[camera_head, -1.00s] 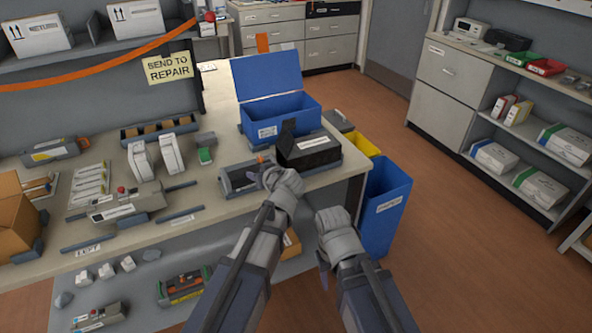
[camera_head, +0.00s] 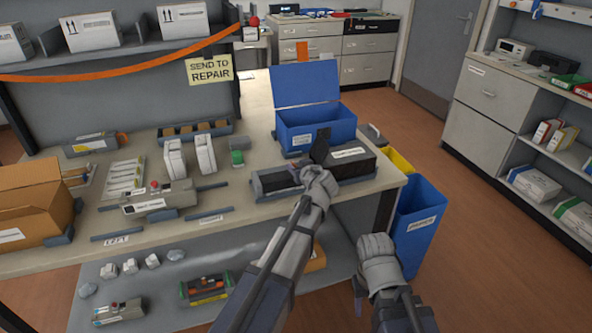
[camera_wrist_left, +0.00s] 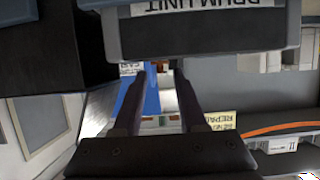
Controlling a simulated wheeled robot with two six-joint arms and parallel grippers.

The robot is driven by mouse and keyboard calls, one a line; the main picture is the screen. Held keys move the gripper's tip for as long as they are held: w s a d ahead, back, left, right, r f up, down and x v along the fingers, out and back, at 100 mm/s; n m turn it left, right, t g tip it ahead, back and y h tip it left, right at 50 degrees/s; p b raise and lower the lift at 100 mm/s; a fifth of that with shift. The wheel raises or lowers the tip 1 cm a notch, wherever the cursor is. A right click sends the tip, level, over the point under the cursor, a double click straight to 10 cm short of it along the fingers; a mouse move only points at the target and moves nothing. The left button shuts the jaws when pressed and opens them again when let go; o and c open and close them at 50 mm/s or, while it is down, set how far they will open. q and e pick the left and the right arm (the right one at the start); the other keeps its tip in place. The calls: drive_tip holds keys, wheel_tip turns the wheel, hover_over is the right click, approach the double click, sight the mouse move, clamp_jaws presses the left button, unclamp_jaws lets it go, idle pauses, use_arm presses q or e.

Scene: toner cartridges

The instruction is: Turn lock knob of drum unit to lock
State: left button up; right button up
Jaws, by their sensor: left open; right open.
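The drum unit (camera_wrist_left: 205,30) fills the top of the left wrist view, a dark grey block with an upside-down "DRUM UNIT" label. My left gripper (camera_wrist_left: 158,75) is open there, its two dark fingers apart and pointing toward the unit's lower edge. I cannot tell whether they touch it. The lock knob cannot be made out clearly. In the head view my left gripper (camera_head: 314,168) is at the right end of a dark tray-like unit (camera_head: 270,183) on the bench, partly covering it. My right gripper (camera_head: 361,285) is open and empty, low beyond the bench's front edge.
A black box (camera_head: 352,164) stands just right of my left gripper. Behind it is an open blue bin (camera_head: 318,128). A grey printer part (camera_head: 160,198) lies to the left. A blue waste bin (camera_head: 420,225) stands on the floor beside my right arm.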

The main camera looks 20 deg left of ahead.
use_arm(q)
drive_tip(key=shift+x, duration=0.8)
drive_tip(key=shift+c, duration=0.3)
clamp_jaws()
